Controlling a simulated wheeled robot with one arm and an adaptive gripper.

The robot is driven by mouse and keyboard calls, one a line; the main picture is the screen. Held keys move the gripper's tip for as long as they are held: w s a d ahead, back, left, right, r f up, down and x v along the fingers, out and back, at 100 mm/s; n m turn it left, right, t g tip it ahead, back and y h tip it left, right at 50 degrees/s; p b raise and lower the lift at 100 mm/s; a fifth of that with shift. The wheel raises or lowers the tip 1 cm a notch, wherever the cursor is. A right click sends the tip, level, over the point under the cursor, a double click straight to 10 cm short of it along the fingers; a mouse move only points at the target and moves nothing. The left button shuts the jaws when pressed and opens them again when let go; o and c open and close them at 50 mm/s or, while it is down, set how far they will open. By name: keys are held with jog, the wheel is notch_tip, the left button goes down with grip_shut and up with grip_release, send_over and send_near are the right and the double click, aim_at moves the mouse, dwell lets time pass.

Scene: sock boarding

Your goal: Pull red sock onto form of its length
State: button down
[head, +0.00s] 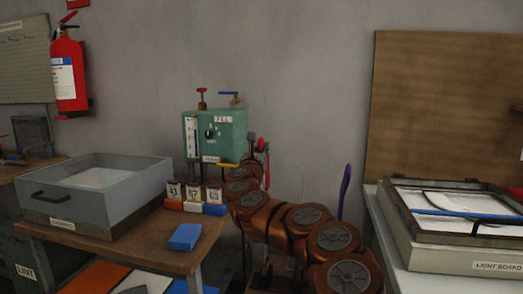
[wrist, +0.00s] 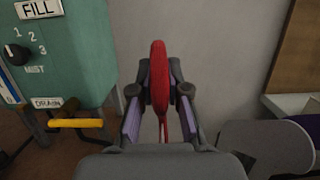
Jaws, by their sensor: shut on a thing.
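The red sock (wrist: 159,72) is between the two fingers of my gripper (wrist: 159,100) in the wrist view, and the gripper is shut on it. It stands up narrow and edge-on, with a thin red loop hanging below. In the head view my gripper (head: 256,144) is right of the green machine, with part of the red sock (head: 266,172) showing beside it. A slim purple upright shape (head: 345,190), perhaps a form, stands behind my arm. I cannot tell whether a form is inside the sock.
The green FILL/DRAIN machine (head: 215,137) is close left of my gripper. A grey open bin (head: 100,190), small numbered cards (head: 194,196) and a blue block (head: 185,237) are on the left bench. The light board (head: 455,250) stands at right.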

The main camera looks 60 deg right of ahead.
jog(key=shift+f+b, duration=4.55)
jog(key=shift+b, duration=0.65)
jog(key=c, duration=1.1)
grip_release()
jog(key=shift+v, duration=6)
